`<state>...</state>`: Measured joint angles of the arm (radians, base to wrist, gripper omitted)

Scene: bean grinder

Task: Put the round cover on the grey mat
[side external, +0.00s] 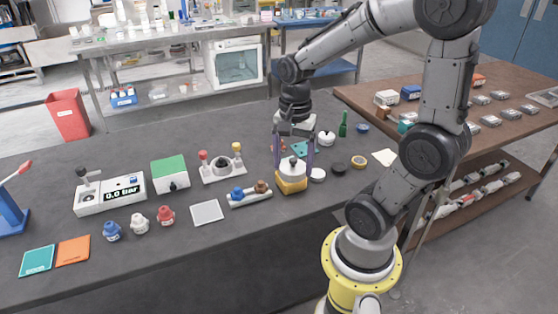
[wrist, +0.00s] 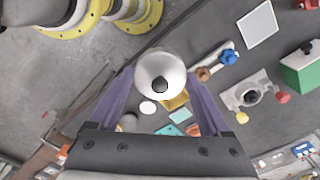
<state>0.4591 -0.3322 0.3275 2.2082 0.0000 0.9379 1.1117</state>
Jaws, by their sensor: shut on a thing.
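The round cover (side external: 292,172) is a white dome with a black knob on top. My gripper (side external: 295,164) has its two purple fingers on either side of the dome and is shut on it. The cover is at the top of a yellow grinder body (side external: 291,186); I cannot tell whether it rests on it or is slightly raised. In the wrist view the cover (wrist: 160,70) is between the fingertips (wrist: 160,80), with part of the yellow body (wrist: 175,102) behind it. The grey mat (side external: 207,212) is a flat, pale square, empty, to the left; the wrist view also shows it (wrist: 257,24).
A holder with blue and brown knobs (side external: 250,194) lies between the grinder and the mat. A white disc (side external: 317,175), a black disc (side external: 338,168) and a white pot (side external: 326,138) are to the right. Red, white and blue small bottles (side external: 139,222) stand left of the mat.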

